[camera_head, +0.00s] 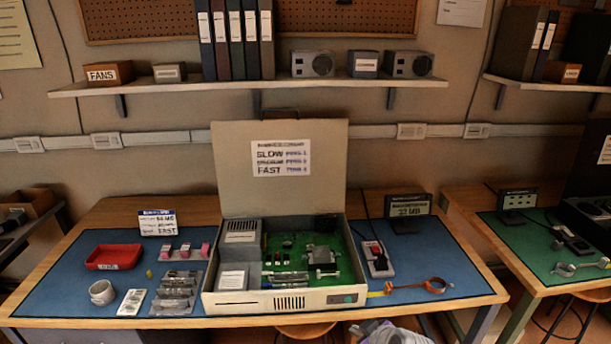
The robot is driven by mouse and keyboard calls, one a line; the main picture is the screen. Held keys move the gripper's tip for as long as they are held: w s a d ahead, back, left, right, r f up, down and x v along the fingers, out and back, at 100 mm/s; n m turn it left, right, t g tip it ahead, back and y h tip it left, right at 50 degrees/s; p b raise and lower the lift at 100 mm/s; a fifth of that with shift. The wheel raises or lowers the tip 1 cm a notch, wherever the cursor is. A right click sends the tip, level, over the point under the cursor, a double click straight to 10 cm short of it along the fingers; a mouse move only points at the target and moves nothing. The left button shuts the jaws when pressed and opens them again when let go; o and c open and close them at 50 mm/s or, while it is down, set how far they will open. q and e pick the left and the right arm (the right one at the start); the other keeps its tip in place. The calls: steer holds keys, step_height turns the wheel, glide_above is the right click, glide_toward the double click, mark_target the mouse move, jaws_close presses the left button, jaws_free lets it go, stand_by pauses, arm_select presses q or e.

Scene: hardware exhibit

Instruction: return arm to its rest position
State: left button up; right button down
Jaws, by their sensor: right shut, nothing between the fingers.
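My right gripper (388,334) shows only in part at the bottom edge, in front of the table (190,322) and below its front edge. It is shut and empty, clear of everything on the table. My left gripper is not in view. An open computer case (286,301) stands on the blue mat in the middle of the table, its lid raised at the back. A green circuit board (295,255) shows inside it.
A second table (530,285) stands farther right.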

steer(key=s+d+r+m+g+h+p, duration=0.1)
steer(key=s+r+m+p, duration=0.1)
steer(key=s, duration=0.9)
steer(key=s+d+r+m+g+h+p, duration=0.1)
steer(key=s+r+m, duration=0.3)
steer(key=s, duration=0.8)
steer(key=shift+s+d+m+g+h+p, duration=0.15)
steer(key=shift+d+m+g+h+p, duration=0.3)
steer(key=shift+m, duration=0.25)
